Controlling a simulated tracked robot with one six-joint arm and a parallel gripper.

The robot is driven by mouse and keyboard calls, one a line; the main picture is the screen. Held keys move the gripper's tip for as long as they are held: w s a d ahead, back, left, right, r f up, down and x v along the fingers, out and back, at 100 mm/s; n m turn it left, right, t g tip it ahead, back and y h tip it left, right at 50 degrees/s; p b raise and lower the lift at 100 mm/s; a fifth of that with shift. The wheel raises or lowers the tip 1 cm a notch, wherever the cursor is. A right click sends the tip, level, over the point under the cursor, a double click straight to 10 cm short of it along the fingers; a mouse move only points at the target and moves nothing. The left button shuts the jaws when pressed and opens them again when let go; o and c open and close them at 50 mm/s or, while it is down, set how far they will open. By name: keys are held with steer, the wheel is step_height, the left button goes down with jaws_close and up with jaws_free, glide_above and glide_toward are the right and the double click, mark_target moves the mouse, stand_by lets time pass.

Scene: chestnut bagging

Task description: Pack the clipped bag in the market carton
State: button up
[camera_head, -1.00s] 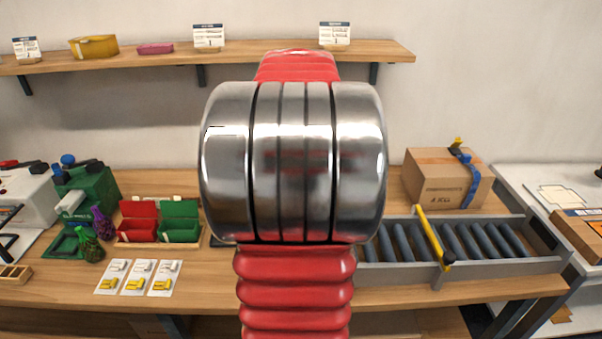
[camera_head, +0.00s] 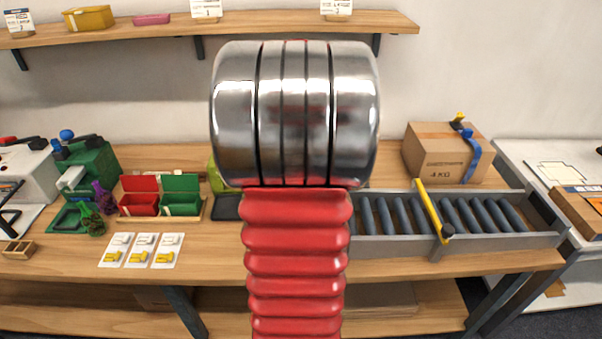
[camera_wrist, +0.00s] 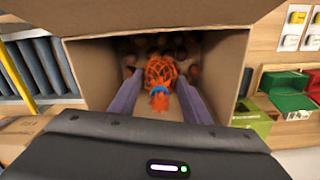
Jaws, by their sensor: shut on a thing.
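In the wrist view an open brown carton (camera_wrist: 232,50) lies below my gripper, its flaps spread. An orange net bag (camera_wrist: 160,72) with a blue clip (camera_wrist: 159,90) at its neck is within the carton's opening. My gripper (camera_wrist: 158,80) has its two grey-purple fingers on either side of the bag and is shut on it. Dark brown round shapes show deeper in the carton, behind the bag; whether they are loose or bagged I cannot tell. Whether the bag touches the carton floor is unclear. In the head view my arm hides the gripper, the bag and this carton.
A taped carton marked 4 KG (camera_head: 440,160) stands behind the roller conveyor (camera_head: 395,215), which has a yellow bar (camera_head: 432,210) across it. Red (camera_head: 140,204) and green (camera_head: 181,204) bins, labelled cards (camera_head: 141,250) and a green machine (camera_head: 90,175) are at left.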

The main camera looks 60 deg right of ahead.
steer(key=shift+f, duration=1.35)
steer(key=o, duration=1.2)
steer(key=shift+r, duration=6.5)
steer(key=shift+a, duration=0.1)
